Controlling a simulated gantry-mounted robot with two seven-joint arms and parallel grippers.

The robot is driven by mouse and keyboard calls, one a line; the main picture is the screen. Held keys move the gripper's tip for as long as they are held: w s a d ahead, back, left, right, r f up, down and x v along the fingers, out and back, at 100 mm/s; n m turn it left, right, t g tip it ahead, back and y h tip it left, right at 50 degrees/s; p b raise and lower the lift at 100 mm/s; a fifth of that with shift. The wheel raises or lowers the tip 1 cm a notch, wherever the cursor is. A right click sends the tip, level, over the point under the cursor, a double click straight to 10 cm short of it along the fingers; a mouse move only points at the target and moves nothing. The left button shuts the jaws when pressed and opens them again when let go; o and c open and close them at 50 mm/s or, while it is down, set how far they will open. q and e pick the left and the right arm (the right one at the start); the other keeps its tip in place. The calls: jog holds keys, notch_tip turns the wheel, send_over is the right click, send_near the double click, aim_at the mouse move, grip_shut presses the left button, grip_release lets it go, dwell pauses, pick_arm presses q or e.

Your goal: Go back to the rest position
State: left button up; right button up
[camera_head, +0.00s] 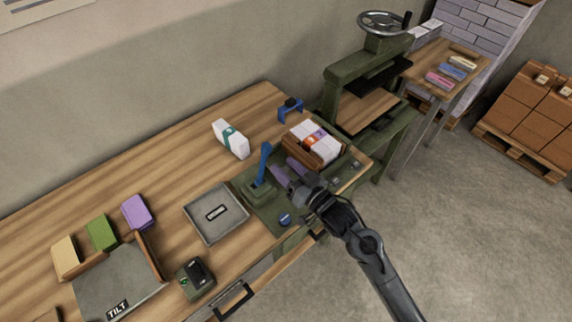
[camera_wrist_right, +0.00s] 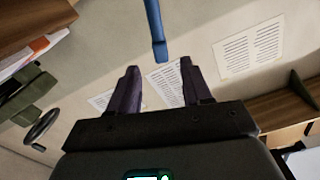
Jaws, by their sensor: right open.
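My right gripper (camera_head: 287,170) reaches in from the lower right over the green fixture (camera_head: 262,213) on the bench. Its two purple fingers are apart and nothing shows between them. In the right wrist view the open fingers (camera_wrist_right: 158,80) stand either side of a gap, with the blue lever handle (camera_wrist_right: 155,30) beyond their tips. In the head view the blue lever (camera_head: 264,163) stands up just left of the fingers; they look apart from it. My left gripper is not in view.
A wooden holder with white paper stacks (camera_head: 316,141) is right behind the gripper. A grey tray (camera_head: 216,213) lies left of the fixture. A green press (camera_head: 372,75) stands behind. A white banded stack (camera_head: 231,139) and coloured blocks (camera_head: 137,212) lie on the bench (camera_head: 180,160).

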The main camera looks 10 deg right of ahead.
jog(key=s+d+f+m+g+h, duration=0.2)
jog(key=s+f+g+h, duration=0.1)
jog(key=s+f, duration=1)
jog(key=s+d+n+g+h, duration=0.1)
jog(key=s+d+g+h, duration=0.3)
jog(key=s, duration=0.6)
jog(key=s+d+g+h, duration=0.1)
jog(key=s+d+g, duration=0.45)
jog(key=s, duration=0.35)
notch_tip(320, 180, up, 22)
jog(key=p, duration=2.1)
jog(key=shift+s+n, duration=0.15)
jog(key=shift+n, duration=0.25)
jog(key=shift+s+d, duration=0.1)
jog(key=shift+d, duration=0.05)
